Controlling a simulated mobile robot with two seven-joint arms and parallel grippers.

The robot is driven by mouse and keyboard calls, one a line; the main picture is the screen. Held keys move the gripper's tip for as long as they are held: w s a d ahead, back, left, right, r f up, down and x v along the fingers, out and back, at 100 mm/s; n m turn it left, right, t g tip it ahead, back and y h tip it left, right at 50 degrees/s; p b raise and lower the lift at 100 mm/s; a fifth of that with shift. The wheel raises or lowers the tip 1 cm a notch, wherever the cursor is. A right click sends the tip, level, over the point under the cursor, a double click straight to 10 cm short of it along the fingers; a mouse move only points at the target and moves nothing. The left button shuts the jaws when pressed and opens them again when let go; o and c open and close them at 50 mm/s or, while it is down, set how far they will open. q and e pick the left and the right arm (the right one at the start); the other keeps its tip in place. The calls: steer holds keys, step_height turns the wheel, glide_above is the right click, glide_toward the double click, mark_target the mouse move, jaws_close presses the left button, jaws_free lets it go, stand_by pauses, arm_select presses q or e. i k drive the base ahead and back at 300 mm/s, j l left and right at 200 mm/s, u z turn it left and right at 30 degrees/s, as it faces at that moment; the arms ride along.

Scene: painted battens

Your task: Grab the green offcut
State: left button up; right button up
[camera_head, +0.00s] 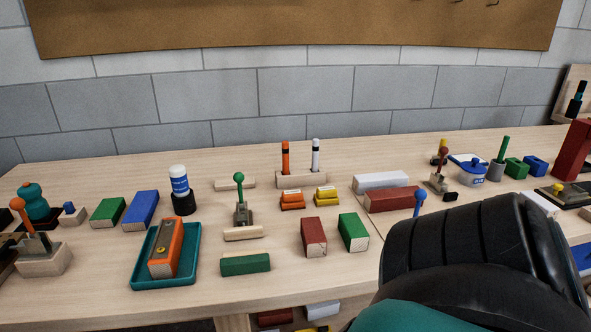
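Several green pieces lie on the wooden bench (330,277). One green block (353,232) lies beside a dark red block near the middle. Another green block (245,264) lies near the front edge, right of the teal tray. A third green block (108,212) lies at the left beside a blue block. A smaller green piece (516,167) is at the far right. I cannot tell which one is the offcut. A large black part of my arm fills the lower right and hides the bench there. Neither gripper shows.
The teal tray (137,282) holds an orange sharpener-like block (165,248). A dark red block (313,237) and a blue block (141,210) lie near green ones. Upright handled tools, including a green-knobbed one (241,205), stand about. Bare bench shows along the front middle.

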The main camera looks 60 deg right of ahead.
mark_target(356, 238)
steer(key=z, duration=2.3)
